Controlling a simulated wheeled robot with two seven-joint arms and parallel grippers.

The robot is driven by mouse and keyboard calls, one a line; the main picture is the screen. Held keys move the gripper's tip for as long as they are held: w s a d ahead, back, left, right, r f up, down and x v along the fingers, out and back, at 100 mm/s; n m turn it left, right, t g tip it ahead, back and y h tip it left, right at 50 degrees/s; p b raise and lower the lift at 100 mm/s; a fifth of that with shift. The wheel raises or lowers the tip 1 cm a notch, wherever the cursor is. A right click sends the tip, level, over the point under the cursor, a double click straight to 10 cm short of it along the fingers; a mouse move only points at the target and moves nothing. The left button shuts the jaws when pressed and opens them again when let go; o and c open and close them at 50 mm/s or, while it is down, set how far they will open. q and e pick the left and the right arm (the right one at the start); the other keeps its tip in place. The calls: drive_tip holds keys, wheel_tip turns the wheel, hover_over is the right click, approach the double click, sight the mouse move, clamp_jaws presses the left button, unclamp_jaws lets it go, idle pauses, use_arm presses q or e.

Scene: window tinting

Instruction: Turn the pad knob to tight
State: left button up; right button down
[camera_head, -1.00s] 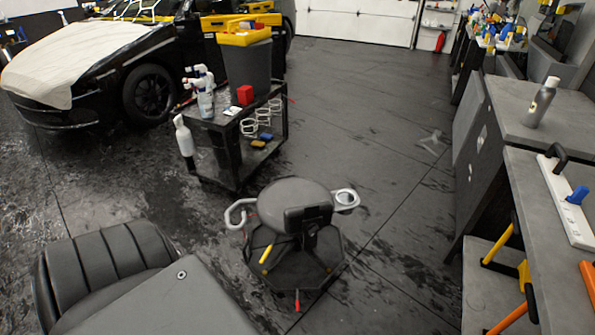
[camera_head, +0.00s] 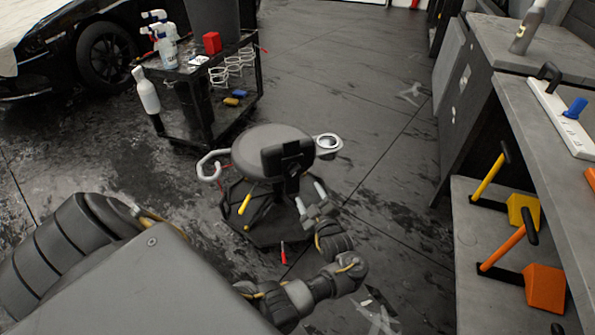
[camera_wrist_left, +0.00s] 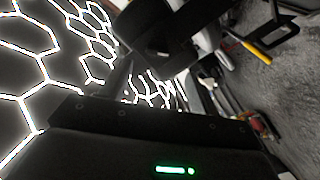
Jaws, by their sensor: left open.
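The rolling stool has a round dark seat (camera_head: 258,142), with a small black back pad (camera_head: 275,163) on an upright bracket (camera_head: 292,172) on its near side. I cannot make out the pad knob clearly; it may be among the dark bracket parts. My left gripper (camera_head: 311,197) is open, just below and to the right of the bracket, with its two light fingertips apart. Nothing shows between them. I cannot tell whether it touches the stool. In the left wrist view, dark stool parts (camera_wrist_left: 165,35) fill the top middle.
The stool carries a grey handle (camera_head: 205,168), a ring holder (camera_head: 328,142), a yellow-handled tool (camera_head: 247,205) and a red-handled tool (camera_head: 283,254). A black cart (camera_head: 205,125) stands behind left. A workbench (camera_head: 535,110) with a lower shelf stands at right. Floor between is clear.

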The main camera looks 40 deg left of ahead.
sight(297, 172)
use_arm(q)
drive_tip(key=shift+n, duration=0.3)
drive_tip(key=x, duration=0.6)
drive_tip(key=r+x, duration=0.1)
drive_tip(key=x, duration=0.2)
drive_tip(key=shift+a+b, duration=0.2)
drive_tip(key=shift+b, duration=0.1)
drive_tip(key=shift+w+a+f, duration=0.1)
drive_tip(key=shift+w+a, duration=0.15)
drive_tip(key=shift+a, duration=0.3)
drive_tip(key=shift+w+a, duration=0.1)
use_arm(e)
drive_tip(key=v, duration=0.2)
drive_tip(key=shift+w+r, duration=0.15)
drive_tip(key=shift+r, duration=0.25)
use_arm(q)
drive_tip(key=c, duration=1)
use_arm(e)
drive_tip(key=shift+f, duration=0.15)
